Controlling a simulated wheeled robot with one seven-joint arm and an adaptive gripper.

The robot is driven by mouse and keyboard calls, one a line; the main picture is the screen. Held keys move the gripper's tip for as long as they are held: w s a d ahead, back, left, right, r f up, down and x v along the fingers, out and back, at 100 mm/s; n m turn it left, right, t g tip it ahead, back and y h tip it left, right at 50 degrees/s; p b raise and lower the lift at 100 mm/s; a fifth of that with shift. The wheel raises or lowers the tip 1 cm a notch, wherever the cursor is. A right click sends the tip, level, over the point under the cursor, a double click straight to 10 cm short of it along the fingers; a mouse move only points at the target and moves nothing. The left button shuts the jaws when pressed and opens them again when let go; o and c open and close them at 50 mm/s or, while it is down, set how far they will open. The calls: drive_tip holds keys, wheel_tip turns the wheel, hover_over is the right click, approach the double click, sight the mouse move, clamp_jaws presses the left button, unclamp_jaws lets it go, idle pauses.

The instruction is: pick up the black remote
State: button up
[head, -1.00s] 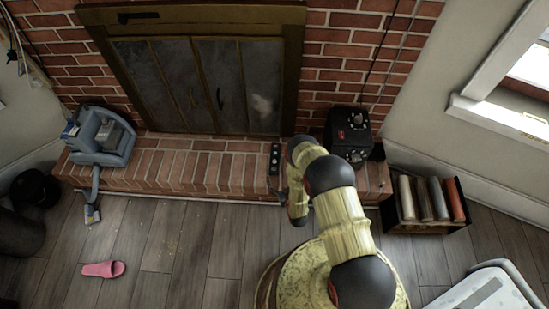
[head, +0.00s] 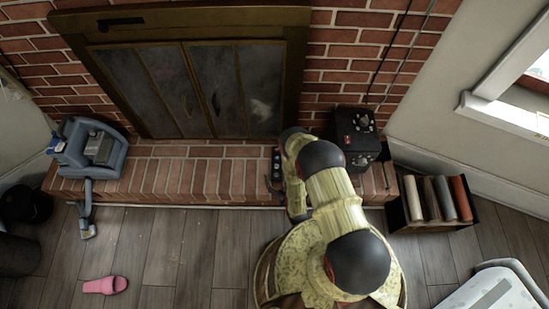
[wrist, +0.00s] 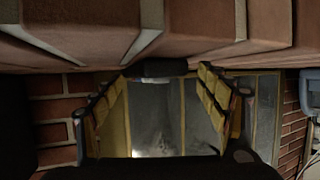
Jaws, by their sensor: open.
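The black remote (head: 276,162) lies on the brick hearth just left of my arm, its long side pointing toward the fireplace. In the wrist view the picture is upside down, and a dark end of the remote (wrist: 157,68) shows at the hearth edge. My gripper (wrist: 163,76) is open, with one padded finger on each side of the remote in that picture. I cannot tell whether the fingers are level with it or short of it. In the head view my arm hides most of the gripper.
The brick hearth (head: 160,180) runs below the fireplace doors (head: 190,90). A black box with knobs (head: 357,135) stands close on the right. A grey-blue machine (head: 90,148) sits at the left end. A crate (head: 400,215) is right; a pink slipper (head: 105,285) lies on the floor.

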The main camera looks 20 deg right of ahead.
drive_tip(key=shift+c, duration=1.3)
drive_tip(key=c, duration=1.4)
